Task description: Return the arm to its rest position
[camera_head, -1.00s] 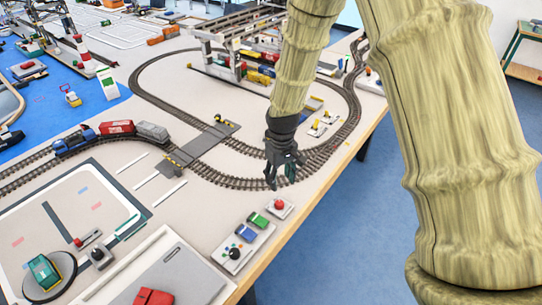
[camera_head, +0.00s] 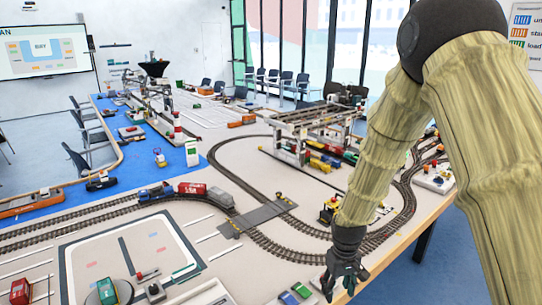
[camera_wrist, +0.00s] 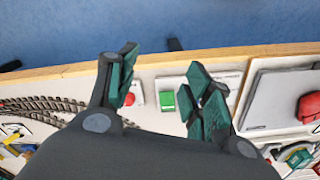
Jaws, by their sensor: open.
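My gripper (camera_head: 343,275) hangs from my arm, pointing down over the near right edge of the table (camera_head: 415,220). In the wrist view my gripper (camera_wrist: 158,88) has its two green-padded fingers spread apart with nothing between them. My arm bends at a dark joint in the upper right of the head view.
A gantry crane (camera_head: 310,120) stands over track behind my arm. A train with a red wagon (camera_head: 192,188) sits on the left track. Blue floor lies beyond the table edge.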

